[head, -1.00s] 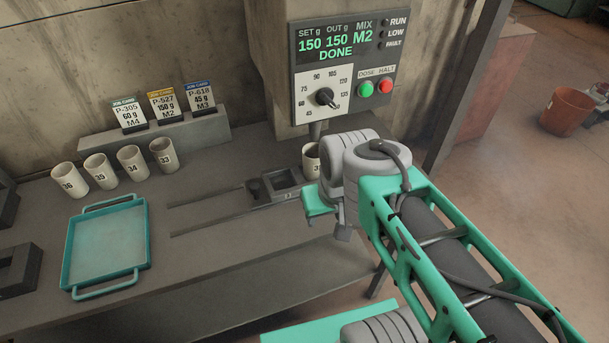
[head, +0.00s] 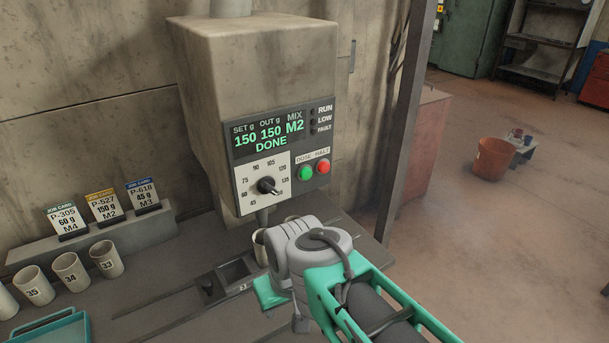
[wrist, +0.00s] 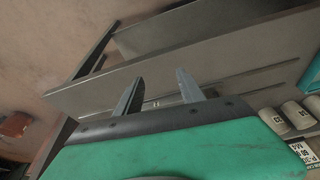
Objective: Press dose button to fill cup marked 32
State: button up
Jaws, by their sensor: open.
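The grey dispenser (head: 212,90) stands at the back, with a display (head: 270,135) reading SET 150, OUT 150, MIX M2 and DONE. The green dose button (head: 305,173) is on its front, left of the red halt button (head: 323,167). A pale cup (head: 260,247) is under the nozzle; my arm hides most of it, and its number cannot be read. My gripper is open and empty in the wrist view (wrist: 158,92), its two fingers apart over the bench. In the head view my wrist is in front of and below the panel, clear of the buttons.
A dial knob (head: 268,185) is left of the buttons. Cups 33 (head: 106,259), 34 (head: 71,273) and 35 (head: 33,286) stand at the left, before a block (head: 120,237) with job cards. A teal tray (head: 55,330) lies at lower left. A post (head: 405,120) rises right of the dispenser.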

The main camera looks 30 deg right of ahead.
grip_shut()
dwell(0.6)
dwell(1.2)
